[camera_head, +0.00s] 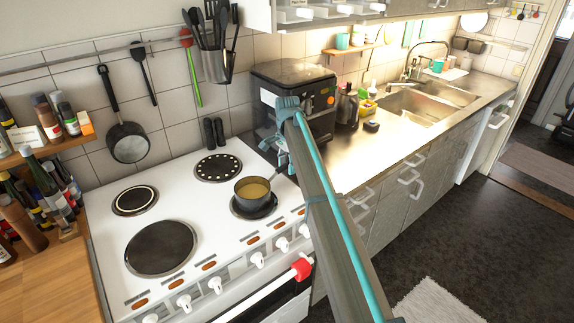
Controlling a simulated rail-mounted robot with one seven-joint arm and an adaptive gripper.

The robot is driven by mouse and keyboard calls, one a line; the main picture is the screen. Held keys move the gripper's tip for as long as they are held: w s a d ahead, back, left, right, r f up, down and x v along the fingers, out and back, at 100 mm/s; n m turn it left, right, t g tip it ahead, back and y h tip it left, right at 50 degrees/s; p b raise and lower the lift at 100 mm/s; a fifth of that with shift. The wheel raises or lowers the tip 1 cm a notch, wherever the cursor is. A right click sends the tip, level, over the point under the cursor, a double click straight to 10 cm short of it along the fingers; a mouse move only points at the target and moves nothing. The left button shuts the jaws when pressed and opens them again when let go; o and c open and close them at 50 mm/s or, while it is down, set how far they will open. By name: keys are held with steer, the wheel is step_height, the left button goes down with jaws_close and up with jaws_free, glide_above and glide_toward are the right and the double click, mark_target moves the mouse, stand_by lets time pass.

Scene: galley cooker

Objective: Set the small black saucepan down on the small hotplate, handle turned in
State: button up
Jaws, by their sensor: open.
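The small black saucepan (241,199), with yellowish contents, is upright over the front right hotplate (268,211) of the white cooker. It looks seated there, but I cannot tell for sure that it touches. Its handle (277,174) points to the back right, toward my gripper, and its far end is hidden. My gripper (282,161) is open beside the handle, mostly hidden by my grey and teal arm. I cannot tell whether its fingers are around the handle.
Other hotplates are bare: rear left (135,200), rear right (218,168), large front left (160,248). Two dark mills (213,132) stand behind the cooker. A black appliance (295,90) stands behind my arm. A pan (128,143) hangs on the wall. Bottles (48,190) stand left.

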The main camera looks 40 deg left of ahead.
steer(key=shift+r, duration=0.1)
step_height(320, 180, up, 12)
steer(key=b, duration=0.2)
steer(key=shift+b, duration=0.35)
